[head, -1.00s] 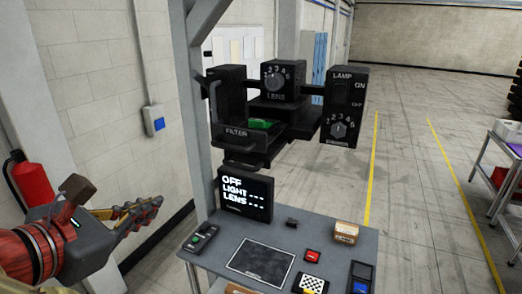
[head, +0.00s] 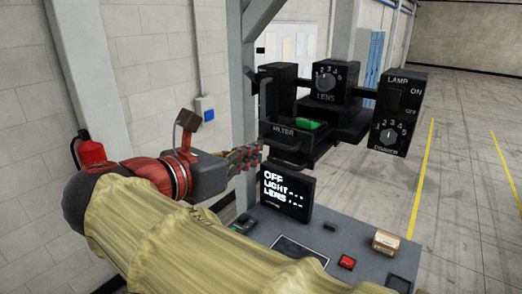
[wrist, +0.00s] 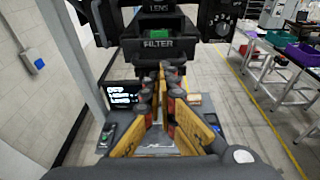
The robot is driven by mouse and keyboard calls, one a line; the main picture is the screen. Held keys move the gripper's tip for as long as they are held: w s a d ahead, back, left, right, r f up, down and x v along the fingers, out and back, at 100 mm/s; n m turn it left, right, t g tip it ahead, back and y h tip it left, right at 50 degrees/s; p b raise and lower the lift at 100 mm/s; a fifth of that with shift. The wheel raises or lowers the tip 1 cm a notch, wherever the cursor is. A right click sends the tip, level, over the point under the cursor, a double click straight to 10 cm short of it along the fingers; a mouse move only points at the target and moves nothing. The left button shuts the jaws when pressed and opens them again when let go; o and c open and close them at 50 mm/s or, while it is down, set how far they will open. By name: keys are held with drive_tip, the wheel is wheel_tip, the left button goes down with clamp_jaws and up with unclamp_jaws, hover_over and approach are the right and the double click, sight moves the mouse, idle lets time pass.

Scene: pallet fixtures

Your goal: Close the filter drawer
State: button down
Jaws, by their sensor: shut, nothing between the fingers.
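The black filter drawer (head: 290,142) stands pulled out toward me from the black optical unit, with a green piece (head: 310,125) lying in it. Its label reads FILTER and a bar handle (head: 288,165) sticks out low at its front. In the wrist view the drawer front (wrist: 158,43) is straight ahead, beyond the fingertips. My gripper (head: 258,153) is shut and empty, with its tips just left of the drawer's handle in the head view. Whether the tips touch the handle I cannot tell. In the wrist view my gripper (wrist: 172,68) overlaps the area just below the drawer front.
A grey post (head: 240,100) rises at the left.

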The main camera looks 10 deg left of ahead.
sight(304, 122)
drive_tip(key=shift+p+x, duration=0.4)
drive_tip(key=shift+x, duration=2.35)
drive_tip(key=shift+w, duration=0.1)
drive_tip(key=r+p+x, duration=0.1)
drive_tip(key=x, duration=0.4)
drive_tip(key=r+p+x, duration=0.1)
drive_tip(key=x, duration=0.5)
drive_tip(key=r+p+x, duration=0.1)
drive_tip(key=x, duration=0.5)
drive_tip(key=shift+w+d+r+p, duration=0.35)
drive_tip(key=shift+w+p, duration=0.05)
drive_tip(key=shift+w, duration=0.15)
drive_tip(key=shift+s, duration=0.1)
